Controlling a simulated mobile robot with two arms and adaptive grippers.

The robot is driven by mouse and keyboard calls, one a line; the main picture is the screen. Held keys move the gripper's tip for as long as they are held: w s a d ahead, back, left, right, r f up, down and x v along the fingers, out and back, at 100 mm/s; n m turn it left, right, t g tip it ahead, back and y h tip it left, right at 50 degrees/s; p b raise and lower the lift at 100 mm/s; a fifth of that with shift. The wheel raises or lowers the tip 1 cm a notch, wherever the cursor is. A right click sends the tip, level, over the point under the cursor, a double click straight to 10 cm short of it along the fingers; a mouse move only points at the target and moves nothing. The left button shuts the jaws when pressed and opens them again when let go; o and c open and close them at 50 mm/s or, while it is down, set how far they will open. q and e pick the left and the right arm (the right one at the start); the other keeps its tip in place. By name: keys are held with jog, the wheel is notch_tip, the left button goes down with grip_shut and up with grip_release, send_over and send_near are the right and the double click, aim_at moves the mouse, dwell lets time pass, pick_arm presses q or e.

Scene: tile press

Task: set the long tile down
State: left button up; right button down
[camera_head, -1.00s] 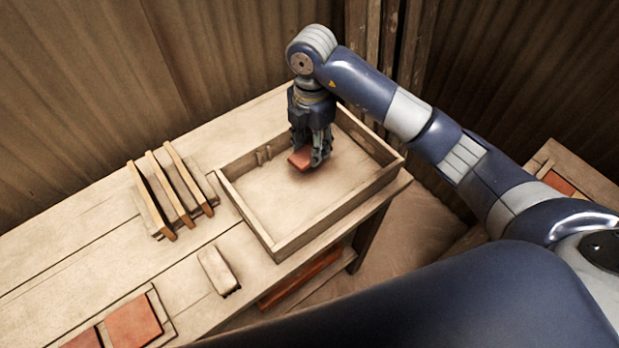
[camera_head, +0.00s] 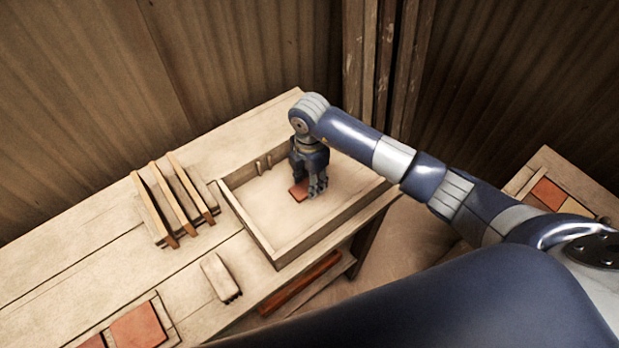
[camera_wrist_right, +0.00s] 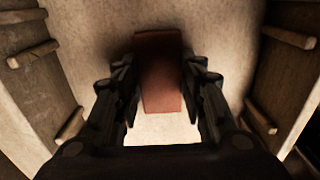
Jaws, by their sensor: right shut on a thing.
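The long tile is a flat reddish-brown piece (camera_head: 299,190). It is inside the shallow wooden tray (camera_head: 246,223) on the bench, at or very close to the tray floor; I cannot tell whether it touches. My right gripper (camera_head: 313,191) points down into the tray and is shut on the tile. In the right wrist view the tile (camera_wrist_right: 161,65) lies between the two dark fingers of the gripper (camera_wrist_right: 160,88), its far end sticking out beyond them. The fingers hide part of the tile in the head view. My left gripper is not in view.
Short pegs (camera_head: 263,165) stick out from the tray's inner walls. Left of the tray stand a slatted wooden rack (camera_head: 172,205) and a pale block (camera_head: 219,276). A square red tile (camera_head: 138,327) lies at the front left. The tray floor around the tile is bare.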

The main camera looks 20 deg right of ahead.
jog(key=c, duration=1.4)
grip_release()
jog(key=shift+f, duration=0.15)
jog(key=shift+c, duration=0.2)
jog(key=o, duration=0.4)
jog(key=shift+o, duration=0.2)
jog(key=shift+r, duration=0.65)
notch_tip(320, 180, up, 11)
jog(key=b, duration=0.3)
